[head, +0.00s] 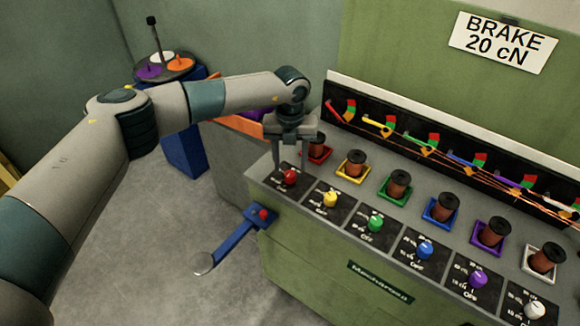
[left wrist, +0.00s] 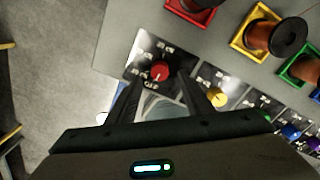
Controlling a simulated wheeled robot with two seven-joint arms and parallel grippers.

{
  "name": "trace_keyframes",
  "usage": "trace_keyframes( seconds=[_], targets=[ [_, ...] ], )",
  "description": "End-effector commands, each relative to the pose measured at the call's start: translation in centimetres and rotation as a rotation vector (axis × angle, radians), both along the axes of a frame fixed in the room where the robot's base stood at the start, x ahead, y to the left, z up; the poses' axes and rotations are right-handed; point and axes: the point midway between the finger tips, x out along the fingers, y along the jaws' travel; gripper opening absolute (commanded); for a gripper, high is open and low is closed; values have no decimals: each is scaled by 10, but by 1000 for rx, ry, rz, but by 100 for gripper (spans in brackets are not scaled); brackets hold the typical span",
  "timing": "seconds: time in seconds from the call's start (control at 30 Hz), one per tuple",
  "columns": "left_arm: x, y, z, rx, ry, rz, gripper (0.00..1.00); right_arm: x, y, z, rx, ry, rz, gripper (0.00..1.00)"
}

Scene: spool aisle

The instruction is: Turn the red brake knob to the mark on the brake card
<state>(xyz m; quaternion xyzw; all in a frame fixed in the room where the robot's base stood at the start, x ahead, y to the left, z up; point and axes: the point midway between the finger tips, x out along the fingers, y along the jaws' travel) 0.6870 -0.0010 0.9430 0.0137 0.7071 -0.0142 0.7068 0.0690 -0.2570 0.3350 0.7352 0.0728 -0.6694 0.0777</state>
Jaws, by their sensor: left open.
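The red brake knob (head: 290,177) sits on a black dial plate at the left end of the machine's sloped front panel. It also shows in the left wrist view (left wrist: 160,71), just beyond the fingertips. My left gripper (head: 291,168) points down at the red knob with its fingers apart; it appears in the left wrist view too (left wrist: 158,85), open and empty. I cannot tell whether a finger touches the knob. The brake card (head: 503,43) on the green wall reads "BRAKE 20 cN". The scale marks by the red knob are too small to read. My right gripper is not in view.
A yellow knob (head: 330,199) and a green knob (head: 376,223) follow to the right, then several more. Spools in coloured trays stand behind, such as the yellow tray (head: 353,177). A blue lever (head: 236,238) juts out at the machine's left front.

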Motion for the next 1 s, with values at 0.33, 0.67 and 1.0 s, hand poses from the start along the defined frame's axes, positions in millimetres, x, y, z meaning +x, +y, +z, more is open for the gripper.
trace_keyframes(
  seconds=[0.33,0.67,1.0],
  targets=[
    [0,0,-37,0,0,0,46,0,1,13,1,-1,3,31],
    [0,0,-42,1,0,0,46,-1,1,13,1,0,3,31],
    [0,0,-41,0,0,0,5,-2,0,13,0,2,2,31]
  ],
)
